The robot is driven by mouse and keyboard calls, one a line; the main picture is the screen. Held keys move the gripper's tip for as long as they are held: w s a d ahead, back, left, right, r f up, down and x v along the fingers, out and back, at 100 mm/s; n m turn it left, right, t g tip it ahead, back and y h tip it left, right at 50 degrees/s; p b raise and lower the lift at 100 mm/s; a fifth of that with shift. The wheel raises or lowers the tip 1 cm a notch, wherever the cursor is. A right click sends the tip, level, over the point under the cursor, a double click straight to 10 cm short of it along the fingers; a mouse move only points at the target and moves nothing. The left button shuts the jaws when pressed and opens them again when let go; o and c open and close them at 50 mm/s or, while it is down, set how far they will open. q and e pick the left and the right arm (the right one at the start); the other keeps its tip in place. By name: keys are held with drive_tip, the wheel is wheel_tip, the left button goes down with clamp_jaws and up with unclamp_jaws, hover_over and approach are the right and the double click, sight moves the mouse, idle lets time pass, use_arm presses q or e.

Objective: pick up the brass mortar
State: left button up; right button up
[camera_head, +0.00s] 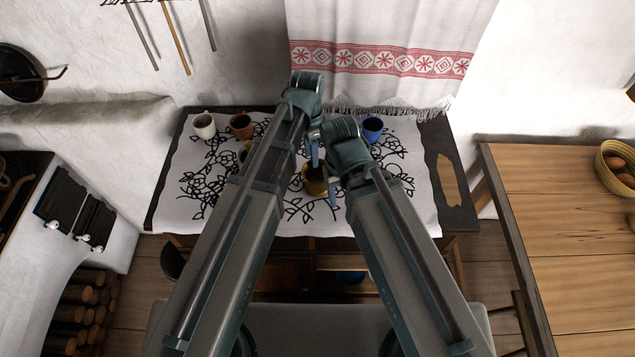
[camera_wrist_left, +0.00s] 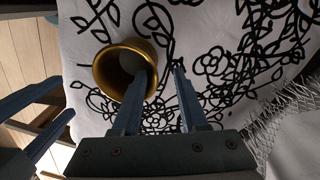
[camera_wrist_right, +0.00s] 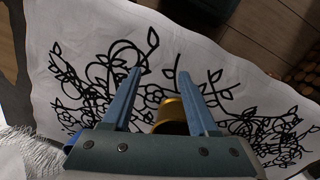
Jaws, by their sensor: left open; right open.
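The brass mortar (camera_head: 312,186) stands on the white patterned cloth, partly hidden by my grippers in the head view. In the left wrist view its round golden rim (camera_wrist_left: 103,70) and open mouth show. My left gripper (camera_wrist_left: 164,72) is open, one finger overlapping the mortar's mouth, the other beside it over cloth; whether that finger is inside cannot be told. My right gripper (camera_wrist_right: 160,74) is open and empty close by; the mortar (camera_wrist_right: 172,112) shows behind its right finger. The right gripper's fingers also show at the left of the left wrist view.
The cloth (camera_head: 190,185) covers most of a dark table. A white mug (camera_head: 204,126), a brown mug (camera_head: 240,125) and a blue mug (camera_head: 372,129) stand toward the back. A wooden board (camera_head: 450,180) lies at the right end. Both arms are close together.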

sight(313, 174)
use_arm(q)
drive_tip(key=shift+s+d+f+b, duration=0.1)
drive_tip(key=shift+s+f+b, duration=0.05)
drive_tip(key=shift+f+b, duration=0.75)
drive_tip(key=shift+s+f+b, duration=0.2)
drive_tip(key=shift+f+b, duration=0.65)
drive_tip(key=shift+s+d+f+b, duration=0.1)
drive_tip(key=shift+s+f+b, duration=0.05)
drive_tip(key=shift+f+b, duration=0.75)
use_arm(e)
drive_tip(key=shift+f, duration=2.65)
use_arm(q)
drive_tip(key=shift+r, duration=0.1)
use_arm(e)
drive_tip(key=shift+r, duration=0.1)
use_arm(q)
clamp_jaws()
